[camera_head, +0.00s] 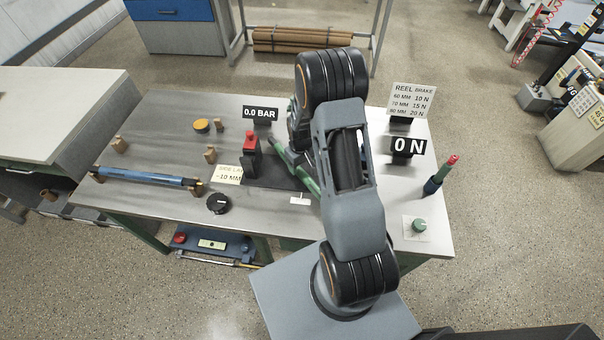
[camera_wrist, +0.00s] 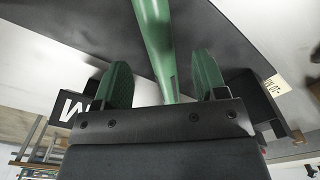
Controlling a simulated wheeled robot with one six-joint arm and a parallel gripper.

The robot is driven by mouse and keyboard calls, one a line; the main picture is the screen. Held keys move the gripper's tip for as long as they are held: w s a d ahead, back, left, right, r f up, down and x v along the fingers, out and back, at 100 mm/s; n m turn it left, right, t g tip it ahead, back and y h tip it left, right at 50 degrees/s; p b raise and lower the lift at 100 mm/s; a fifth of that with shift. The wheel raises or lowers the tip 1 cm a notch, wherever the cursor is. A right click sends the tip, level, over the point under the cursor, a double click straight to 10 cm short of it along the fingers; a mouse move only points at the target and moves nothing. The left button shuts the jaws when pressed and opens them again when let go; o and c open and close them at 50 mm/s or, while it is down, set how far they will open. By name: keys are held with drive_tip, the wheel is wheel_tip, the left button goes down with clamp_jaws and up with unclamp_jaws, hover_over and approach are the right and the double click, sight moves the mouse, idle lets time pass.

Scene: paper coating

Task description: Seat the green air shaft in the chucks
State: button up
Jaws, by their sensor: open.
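The green air shaft (camera_head: 304,178) lies slantwise above a dark plate (camera_head: 266,172) mid-table, its right part hidden behind my arm. In the wrist view the shaft (camera_wrist: 156,38) runs between the two green fingers of my gripper (camera_wrist: 162,78). The fingers stand apart, with a visible gap on each side of the shaft. In the head view my arm hides the gripper. I cannot make out the chucks clearly in either view, nor tell whether the shaft's ends rest in anything.
A blue shaft (camera_head: 140,177) lies at the table's left. A black block with a red top (camera_head: 251,147), a black knob (camera_head: 217,203), and signs reading 0.0 BAR (camera_head: 260,114) and 0 N (camera_head: 407,147) stand around.

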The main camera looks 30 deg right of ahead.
sight(302, 172)
drive_tip(key=shift+s+d+f+p, duration=0.15)
drive_tip(key=shift+f+p, duration=0.6)
drive_tip(key=shift+f, duration=1.95)
clamp_jaws()
